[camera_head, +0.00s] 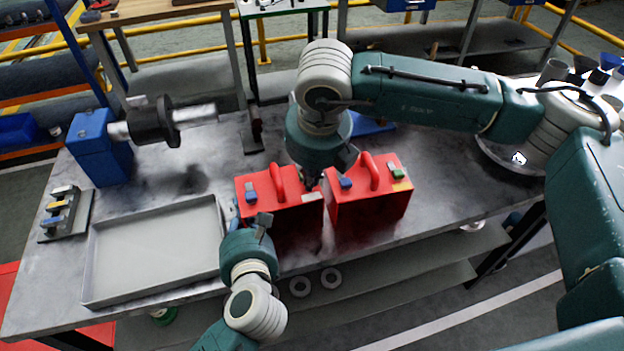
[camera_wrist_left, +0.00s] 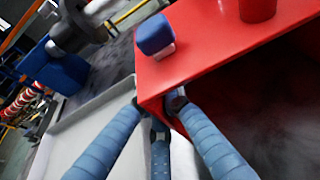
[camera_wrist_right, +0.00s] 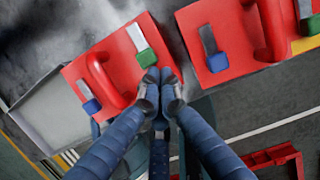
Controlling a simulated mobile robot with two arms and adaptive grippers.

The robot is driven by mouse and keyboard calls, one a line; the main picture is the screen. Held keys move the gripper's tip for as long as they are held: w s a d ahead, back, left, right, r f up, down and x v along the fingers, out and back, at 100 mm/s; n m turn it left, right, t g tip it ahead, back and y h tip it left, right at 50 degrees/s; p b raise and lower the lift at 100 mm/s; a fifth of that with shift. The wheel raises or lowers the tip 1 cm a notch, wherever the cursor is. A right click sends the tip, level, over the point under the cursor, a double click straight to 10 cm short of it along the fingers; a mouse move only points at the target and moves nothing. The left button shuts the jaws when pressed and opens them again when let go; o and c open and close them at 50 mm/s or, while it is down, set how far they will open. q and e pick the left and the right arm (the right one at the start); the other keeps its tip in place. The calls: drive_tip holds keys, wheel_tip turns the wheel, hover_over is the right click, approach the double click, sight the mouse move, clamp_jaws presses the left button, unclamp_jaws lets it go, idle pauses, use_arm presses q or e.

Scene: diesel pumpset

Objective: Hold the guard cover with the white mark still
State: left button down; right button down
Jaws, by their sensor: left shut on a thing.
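The guard cover with the white mark (camera_head: 262,186) is a red box with a red handle, a blue latch and a green latch, standing on the bench. My left gripper (camera_wrist_left: 160,112) is shut on the lower left edge of this cover, by the blue latch (camera_wrist_left: 154,36). My right gripper (camera_wrist_right: 160,78) is over the same cover, with its fingertips together near the green latch (camera_wrist_right: 146,57); whether they touch the cover is unclear.
A second red cover with a yellow mark (camera_head: 374,198) stands close on the right. A grey tray (camera_head: 100,285) lies at the left. A blue block with a shaft (camera_head: 93,150) and a small rack (camera_head: 66,213) stand behind it and further left.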

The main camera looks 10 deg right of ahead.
drive_tip(key=s+r, duration=0.6)
drive_tip(key=r, duration=0.3)
drive_tip(key=shift+s+d+r, duration=0.2)
drive_tip(key=shift+d+r, duration=0.15)
drive_tip(key=shift+d, duration=0.1)
use_arm(q)
drive_tip(key=c, duration=1.8)
unclamp_jaws()
